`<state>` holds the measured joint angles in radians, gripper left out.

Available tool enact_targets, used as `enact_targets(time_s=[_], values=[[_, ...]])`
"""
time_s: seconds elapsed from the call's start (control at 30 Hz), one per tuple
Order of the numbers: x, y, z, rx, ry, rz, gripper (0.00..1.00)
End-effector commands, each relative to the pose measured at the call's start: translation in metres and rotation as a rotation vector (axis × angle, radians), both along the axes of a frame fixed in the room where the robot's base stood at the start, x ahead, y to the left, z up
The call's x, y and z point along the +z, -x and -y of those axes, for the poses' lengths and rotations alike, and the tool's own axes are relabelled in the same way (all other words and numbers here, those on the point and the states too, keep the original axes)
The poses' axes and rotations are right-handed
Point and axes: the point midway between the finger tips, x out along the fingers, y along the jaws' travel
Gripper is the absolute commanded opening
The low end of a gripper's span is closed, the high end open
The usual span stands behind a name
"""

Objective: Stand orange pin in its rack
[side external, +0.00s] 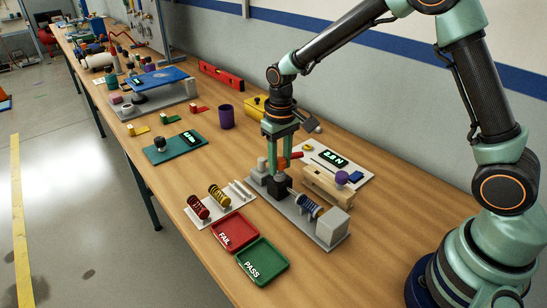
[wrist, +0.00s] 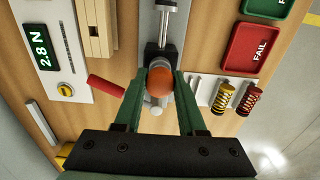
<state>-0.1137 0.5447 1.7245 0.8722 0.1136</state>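The orange pin (wrist: 160,82) shows its rounded top between the fingertips of my gripper (wrist: 161,78) in the wrist view. The pin is at the black block of the grey spring fixture (side external: 328,231); its lower part is hidden. In the side view my gripper (side external: 280,165) points down with a finger on each side of the orange pin (side external: 281,163). The fingers are close to the pin, but I cannot tell whether they grip it. A wooden block (side external: 328,187), which looks like the rack, lies right of the fixture, with a purple ball (side external: 342,177) at it.
The blue spring (side external: 308,207) sits on the fixture. Red FAIL (side external: 235,231) and green PASS (side external: 262,262) trays lie in front. Red and yellow springs (side external: 208,201) stand left. A white panel reads 2.8 N (side external: 333,157). A red cylinder (wrist: 105,85) lies beside my gripper.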

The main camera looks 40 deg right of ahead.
Motion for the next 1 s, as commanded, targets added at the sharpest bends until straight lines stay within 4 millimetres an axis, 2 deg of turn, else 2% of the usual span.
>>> enact_targets(time_s=[0.03, 0.07, 0.1, 1.0], values=[[0.0, 0.0, 0.0, 0.0, 0.0, 0.0, 0.15], [0.0, 0.0, 0.0, 0.0, 0.0, 0.0, 0.04], [0.0, 0.0, 0.0, 0.0, 0.0, 0.0, 0.0], [0.025, -0.001, 0.0, 0.0, 0.0, 0.002, 0.0]])
